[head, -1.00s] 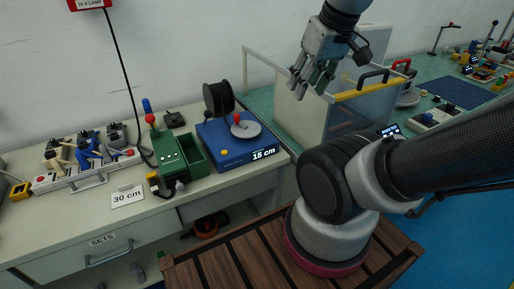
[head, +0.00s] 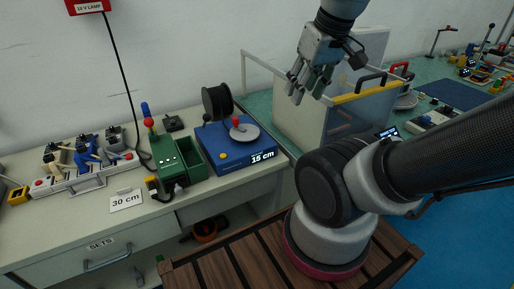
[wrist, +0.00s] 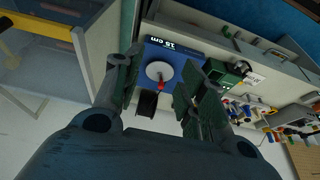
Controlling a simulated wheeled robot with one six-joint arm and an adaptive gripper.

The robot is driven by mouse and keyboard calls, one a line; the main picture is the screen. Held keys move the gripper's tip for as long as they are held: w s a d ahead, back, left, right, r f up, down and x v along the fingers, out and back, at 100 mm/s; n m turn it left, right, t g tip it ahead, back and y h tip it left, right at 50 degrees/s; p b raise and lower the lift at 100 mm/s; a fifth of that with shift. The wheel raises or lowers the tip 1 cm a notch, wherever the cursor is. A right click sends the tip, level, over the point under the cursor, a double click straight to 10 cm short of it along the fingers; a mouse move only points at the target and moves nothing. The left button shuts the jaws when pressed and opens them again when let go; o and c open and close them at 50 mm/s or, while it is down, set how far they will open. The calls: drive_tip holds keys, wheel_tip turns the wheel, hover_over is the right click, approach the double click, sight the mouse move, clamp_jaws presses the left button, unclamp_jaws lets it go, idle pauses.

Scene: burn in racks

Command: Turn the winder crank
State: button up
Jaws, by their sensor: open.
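The winder is a blue box (head: 215,160) on the bench, with a black spool (head: 218,100) at its back. Its crank is a grey disc (head: 246,133) with a red knob (head: 235,121). A display on the front reads 15 cm. My gripper (head: 309,97) is open and empty, in the air to the right of the winder and higher than it. In the wrist view, the grey disc (wrist: 158,71) and the red knob (wrist: 161,87) show between my open fingers (wrist: 152,88), some distance beyond them.
A green box (head: 176,160) with a lever stands left of the winder, near a 30 cm card (head: 126,200). A clear-walled enclosure with a yellow-edged panel (head: 370,90) stands close to my gripper at the right.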

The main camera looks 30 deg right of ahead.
drive_tip(key=w+a+f+n+g, duration=0.1)
drive_tip(key=w+a+f+g, duration=0.15)
drive_tip(key=w+f, duration=0.35)
drive_tip(key=n+g, duration=0.2)
drive_tip(key=n, duration=1.1)
hover_over(236, 118)
drive_tip(key=s, duration=0.3)
drive_tip(key=f, duration=0.8)
drive_tip(key=shift+w+d+f, duration=0.15)
drive_tip(key=shift+w+f, duration=0.1)
drive_tip(key=w+n, duration=0.1)
drive_tip(key=w+r+n, duration=0.1)
drive_tip(key=n, duration=0.1)
drive_tip(key=shift+w+r+n+t, duration=0.15)
drive_tip(key=shift+w+n+t, duration=0.1)
drive_tip(key=shift+w+n, duration=0.15)
drive_tip(key=shift+n, duration=0.9)
drive_tip(key=shift+f, duration=0.3)
wheel_tip(236, 118, down, 7)
drive_tip(key=shift+f, duration=0.15)
drive_tip(key=shift+c, duration=0.5)
